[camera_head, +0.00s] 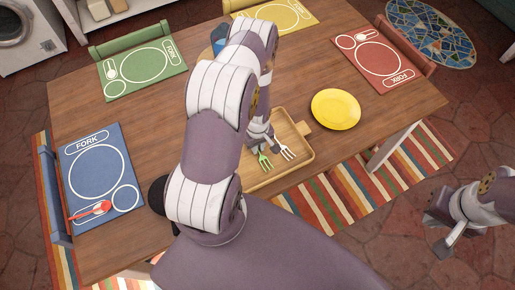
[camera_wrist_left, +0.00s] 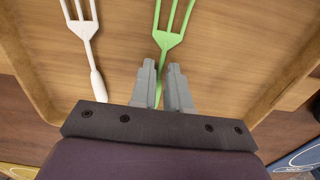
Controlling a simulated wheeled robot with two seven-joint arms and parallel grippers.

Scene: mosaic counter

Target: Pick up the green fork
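The green fork (camera_head: 265,161) is at the wooden tray, tines toward the front in the head view. In the left wrist view the green fork (camera_wrist_left: 166,39) has its tines at the top and its handle running down between my fingers. My left gripper (camera_wrist_left: 161,68) has its two grey fingers close together, shut on the handle; the tines stick out free. In the head view my left arm partly hides this gripper and the handle. My right gripper (camera_head: 444,243) is off the table at the right, far from the fork; its finger gap does not show clearly.
A white fork (camera_head: 286,152) lies in the wooden tray (camera_head: 306,157) beside the green one. A yellow plate (camera_head: 336,109) is right of the tray. A blue cup (camera_head: 218,38) is partly hidden behind my left arm.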

